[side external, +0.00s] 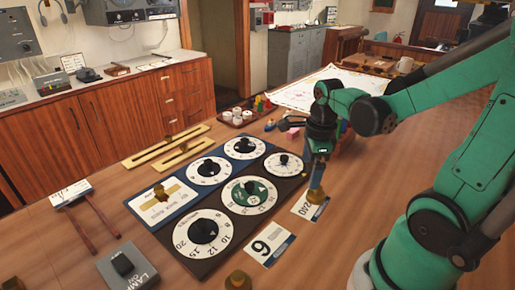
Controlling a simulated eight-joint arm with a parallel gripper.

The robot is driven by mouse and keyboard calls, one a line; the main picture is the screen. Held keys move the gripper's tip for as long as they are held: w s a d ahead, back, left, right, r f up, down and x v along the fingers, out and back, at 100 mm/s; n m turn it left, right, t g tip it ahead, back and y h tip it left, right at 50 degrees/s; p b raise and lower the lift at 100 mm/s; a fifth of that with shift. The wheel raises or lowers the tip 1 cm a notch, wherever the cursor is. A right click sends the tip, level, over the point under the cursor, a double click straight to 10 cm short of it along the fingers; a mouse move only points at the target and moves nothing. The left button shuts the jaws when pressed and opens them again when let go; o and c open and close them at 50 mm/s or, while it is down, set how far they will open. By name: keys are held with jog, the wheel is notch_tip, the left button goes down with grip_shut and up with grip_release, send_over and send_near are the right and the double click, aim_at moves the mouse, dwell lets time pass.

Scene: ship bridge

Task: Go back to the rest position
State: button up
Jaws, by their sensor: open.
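My green and black arm reaches in from the right. My gripper (317,184) points down over the right side of the wooden table, beside the dial board. Its jaws are open, though the fingers look small and close together from this side. A small brass piece (316,197) stands on a white card marked 240 (303,211), right below the fingertips. I cannot tell whether the fingers touch it or stand around it.
The dark board (162,228) with several black-knobbed dials lies left of my gripper. A second number card (268,249) and a brass piece (238,281) lie nearer. A tray with white cups (238,115) and a chart (300,90) lie behind. The right front table is mostly clear.

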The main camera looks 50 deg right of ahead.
jog(key=w+a+r+n+t, duration=0.1)
jog(key=a+r+n+t, duration=0.2)
jog(key=n, duration=1.1)
jog(key=w+a+r+n+t, duration=0.2)
jog(key=a+n, duration=0.6)
jog(key=n, duration=0.5)
jog(key=shift+r+n+t+y, duration=0.3)
jog(key=shift+r+n+t, duration=0.1)
jog(key=shift+r+t, duration=0.2)
